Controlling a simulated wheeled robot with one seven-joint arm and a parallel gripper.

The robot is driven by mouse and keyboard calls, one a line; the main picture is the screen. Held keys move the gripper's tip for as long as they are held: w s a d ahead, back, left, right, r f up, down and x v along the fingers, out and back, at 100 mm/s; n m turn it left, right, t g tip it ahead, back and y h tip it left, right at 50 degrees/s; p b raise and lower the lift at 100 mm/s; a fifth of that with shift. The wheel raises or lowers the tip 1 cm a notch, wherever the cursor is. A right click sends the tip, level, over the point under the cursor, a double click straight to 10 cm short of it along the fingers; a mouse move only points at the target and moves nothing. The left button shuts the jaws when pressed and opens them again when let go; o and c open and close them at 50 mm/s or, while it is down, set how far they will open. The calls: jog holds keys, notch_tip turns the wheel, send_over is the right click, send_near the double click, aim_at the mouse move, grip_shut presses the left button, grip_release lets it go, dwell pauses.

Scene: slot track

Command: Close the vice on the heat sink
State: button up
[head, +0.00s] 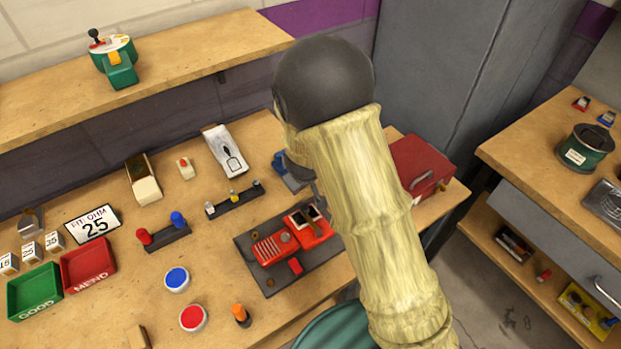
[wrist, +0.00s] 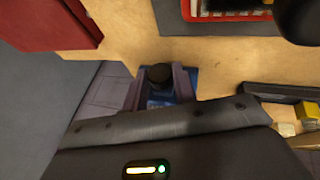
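A blue fixture, which looks like the vice (head: 292,183), stands on the bench behind my arm and is mostly hidden. In the wrist view its blue body (wrist: 190,80) shows behind and between my fingers. My gripper (wrist: 159,76) points down at it, with one grey-purple finger on each side of a round dark knob (wrist: 159,72). I cannot tell whether the fingers touch the knob. The vice jaws are not clearly seen, and I cannot make out a heat sink in them. In the head view my arm hides the gripper.
A red device (head: 273,248) lies on a dark mat (head: 252,285) in front of the vice. A red toolbox (head: 423,165) stands to the right. A dark rack (head: 233,200) and a white-topped block (head: 226,152) are to the left. The bench's front edge is near my arm.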

jog(key=shift+d, duration=0.35)
jog(key=shift+a, duration=0.15)
jog(key=shift+w, duration=0.1)
jog(key=shift+b, duration=0.5)
jog(key=g+y+b, duration=0.1)
jog(key=b, duration=0.1)
jog(key=y+b, duration=0.1)
jog(key=b, duration=0.1)
jog(key=d+m+g+y+b, duration=0.1)
jog(key=y+b, duration=0.1)
jog(key=shift+w+f+g+b, duration=0.15)
jog(key=shift+w+g+b, duration=0.15)
jog(key=shift+w+b, duration=0.1)
jog(key=shift+m+g+y+b, duration=0.3)
jog(key=shift+g+y+b, duration=0.3)
jog(key=shift+y+b, duration=0.45)
jog(key=shift+w+d+m+g+y+b, duration=0.15)
jog(key=shift+m+g+y+b, duration=0.15)
jog(key=shift+g+y+b, duration=0.65)
jog(key=shift+y, duration=0.3)
